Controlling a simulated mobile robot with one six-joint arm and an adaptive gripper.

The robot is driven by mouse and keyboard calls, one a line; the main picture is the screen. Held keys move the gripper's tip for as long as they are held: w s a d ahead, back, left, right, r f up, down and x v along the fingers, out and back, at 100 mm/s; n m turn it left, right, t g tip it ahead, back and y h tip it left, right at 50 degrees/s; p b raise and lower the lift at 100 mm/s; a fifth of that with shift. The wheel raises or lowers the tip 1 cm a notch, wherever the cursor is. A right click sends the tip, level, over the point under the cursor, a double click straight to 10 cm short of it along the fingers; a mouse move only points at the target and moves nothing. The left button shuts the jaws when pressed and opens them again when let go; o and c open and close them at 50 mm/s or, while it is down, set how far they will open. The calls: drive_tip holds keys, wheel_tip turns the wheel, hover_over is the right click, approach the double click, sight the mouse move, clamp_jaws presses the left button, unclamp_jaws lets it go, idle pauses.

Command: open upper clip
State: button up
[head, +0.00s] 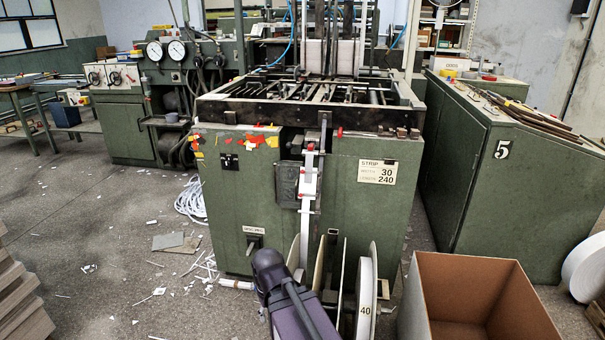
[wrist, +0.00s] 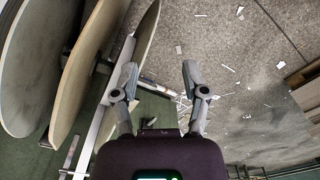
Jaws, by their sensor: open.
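In the head view a white strip (head: 308,182) runs up the front of the green machine (head: 345,205) along a narrow vertical guide. Small red-tipped clips sit along the guide; the upper clip (head: 311,147) is near its top, below the black machine edge. Whether it is open or shut is too small to tell. My purple arm stands in front of the machine's lower part, and its fingers are hidden there. In the wrist view my gripper (wrist: 159,70) is open, its two fingers apart with nothing held. A white strip (wrist: 106,112) runs left of the fingers. The upper clip cannot be made out there.
Reels (head: 366,295) stand at the machine's foot beside my arm; large discs (wrist: 88,70) fill the wrist view's left. An open cardboard box (head: 425,300) stands right. Paper scraps litter the floor (head: 120,230) left, which is otherwise fairly clear.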

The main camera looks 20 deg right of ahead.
drive_tip(key=w+d+r+n+t+h, duration=0.25)
drive_tip(key=w+d+n+h, duration=0.2)
drive_tip(key=w+d, duration=0.45)
drive_tip(key=n+t+h+b, duration=0.1)
drive_tip(key=n+t+h, duration=0.3)
drive_tip(key=n+t, duration=1.7)
approach(303, 172)
drive_tip(key=s+a+r+n+g, duration=0.3)
drive_tip(key=s+r+n+g, duration=0.2)
drive_tip(key=n+g, duration=0.1)
drive_tip(key=shift+a+r+g, duration=0.35)
drive_tip(key=shift+a+g, duration=0.05)
drive_tip(key=shift+g, duration=0.35)
drive_tip(key=shift+w+d+n, duration=0.1)
drive_tip(key=shift+n, duration=0.15)
drive_tip(key=x, duration=1.3)
drive_tip(key=shift+w, duration=0.3)
